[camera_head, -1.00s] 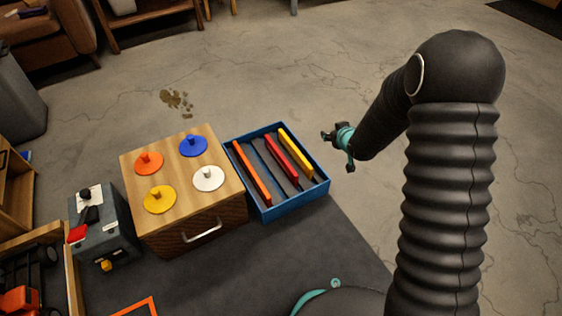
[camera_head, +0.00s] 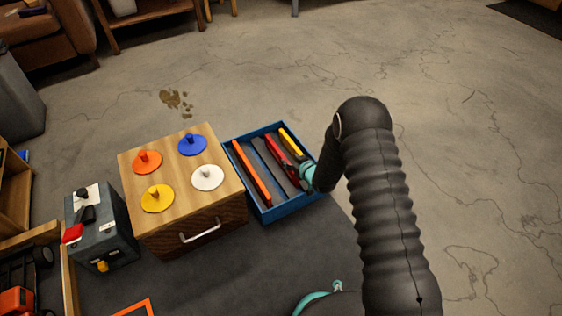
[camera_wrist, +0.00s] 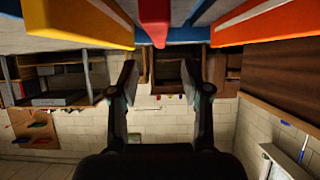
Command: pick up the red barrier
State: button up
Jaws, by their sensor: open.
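The red barrier (camera_head: 280,157) is a long narrow bar lying in a blue tray (camera_head: 284,211), between a yellow bar and a dark strip. My gripper (camera_head: 304,176) is at the tray's right side, near the red barrier's near end, partly hidden by my arm. In the wrist view my gripper (camera_wrist: 161,78) is open, with nothing between its fingers. The red barrier's end (camera_wrist: 155,18) shows at the top of that view, roughly in line with the gap and apart from the fingers.
A yellow bar (camera_head: 290,138) and an orange bar (camera_head: 251,174) lie in the same tray. A wooden cabinet (camera_head: 215,152) topped with coloured knobbed discs stands close on the left. A grey box (camera_head: 92,235) is farther left. The floor right of my arm is clear.

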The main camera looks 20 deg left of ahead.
aim_at(282, 155)
jog(key=shift+b+x, duration=0.45)
jog(key=shift+x, duration=3.3)
jog(key=shift+d, duration=0.1)
jog(key=shift+c, duration=0.3)
grip_shut()
